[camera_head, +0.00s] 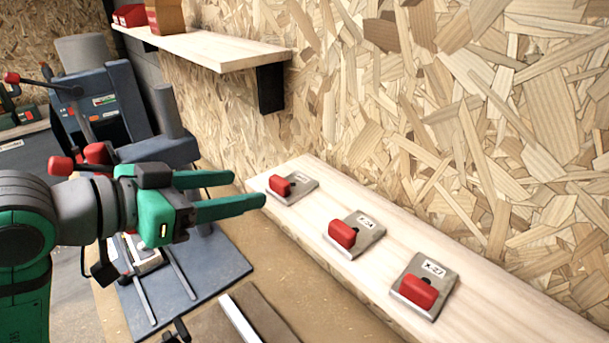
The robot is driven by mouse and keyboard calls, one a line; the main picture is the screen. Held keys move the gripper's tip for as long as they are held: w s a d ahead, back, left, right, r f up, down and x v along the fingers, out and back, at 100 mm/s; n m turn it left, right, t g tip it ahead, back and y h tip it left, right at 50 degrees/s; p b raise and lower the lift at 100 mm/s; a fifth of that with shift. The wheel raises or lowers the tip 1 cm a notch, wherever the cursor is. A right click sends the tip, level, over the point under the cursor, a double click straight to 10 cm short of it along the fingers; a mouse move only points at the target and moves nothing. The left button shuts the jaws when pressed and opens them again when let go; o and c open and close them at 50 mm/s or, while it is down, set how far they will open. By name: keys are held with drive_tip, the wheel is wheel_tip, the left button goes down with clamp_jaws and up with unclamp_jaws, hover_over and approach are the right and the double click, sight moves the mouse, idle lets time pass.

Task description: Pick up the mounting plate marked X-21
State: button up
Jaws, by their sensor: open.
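Three grey metal plates with red grips lie in a row on a pale wooden shelf (450,275). The far left plate (304,187) has a label too small to read. The middle plate (366,241) has a label that looks like X-24, not clearly legible. The near right plate (434,304) has a label that looks like X-27. I cannot tell for sure which is X-21. My green gripper (249,189) is open and empty, its fingers pointing right, with the tips just left of the far left plate's red grip (279,185).
A chipboard wall (450,130) runs behind the shelf. A higher wooden shelf (210,47) with a dark bracket (270,88) holds red and brown boxes. A dark blue machine (115,105) with red knobs stands at left behind my arm.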

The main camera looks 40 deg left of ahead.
sight(275, 183)
drive_tip(key=x, duration=0.4)
drive_tip(key=shift+w, duration=0.15)
drive_tip(key=shift+w+a+f, duration=0.1)
drive_tip(key=shift+w+f, duration=0.15)
drive_tip(key=shift+w, duration=0.05)
drive_tip(key=shift+d+x, duration=0.15)
drive_tip(key=shift+x, duration=1.2)
drive_tip(key=shift+d+x, duration=0.1)
drive_tip(key=shift+x, duration=1.25)
drive_tip(key=shift+r, duration=0.2)
drive_tip(key=c, duration=0.9)
